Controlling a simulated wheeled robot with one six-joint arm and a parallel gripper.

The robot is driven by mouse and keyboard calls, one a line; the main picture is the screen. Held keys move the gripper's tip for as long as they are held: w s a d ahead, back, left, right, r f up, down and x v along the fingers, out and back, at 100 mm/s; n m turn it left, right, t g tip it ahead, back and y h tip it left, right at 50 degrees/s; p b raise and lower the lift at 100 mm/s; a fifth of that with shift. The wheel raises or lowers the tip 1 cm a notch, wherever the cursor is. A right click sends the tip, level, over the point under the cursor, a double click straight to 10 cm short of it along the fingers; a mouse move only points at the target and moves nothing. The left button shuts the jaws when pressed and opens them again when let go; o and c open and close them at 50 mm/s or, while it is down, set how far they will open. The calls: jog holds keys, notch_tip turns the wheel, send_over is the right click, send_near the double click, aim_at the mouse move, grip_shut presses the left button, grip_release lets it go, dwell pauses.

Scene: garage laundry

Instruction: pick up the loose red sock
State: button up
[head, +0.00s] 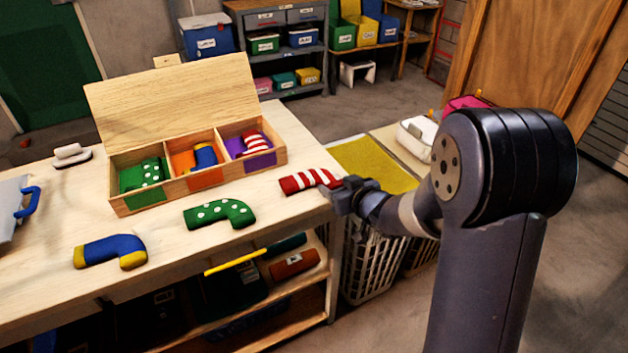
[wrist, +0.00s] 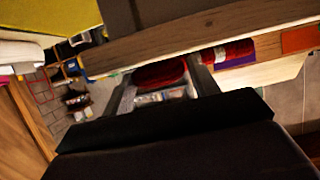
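The loose red sock (head: 308,181) with white stripes lies on the workbench near its right edge. My gripper (head: 343,194) is at the sock's right end, low by the bench edge. In the wrist view, the red sock (wrist: 160,73) shows between the two spread fingers of my gripper (wrist: 163,82). The gripper looks open; whether a finger touches the sock I cannot tell. Another red striped sock (head: 254,144) lies in the purple compartment of the wooden box (head: 197,185).
A green dotted sock (head: 219,212) and a blue and yellow sock (head: 110,251) lie loose on the workbench (head: 180,249). The box's raised lid (head: 175,103) stands behind. A white basket (head: 368,267) is below the bench's right edge. The bench between the loose socks is clear.

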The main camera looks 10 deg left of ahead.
jog(key=c, duration=0.6)
jog(key=shift+r, duration=0.1)
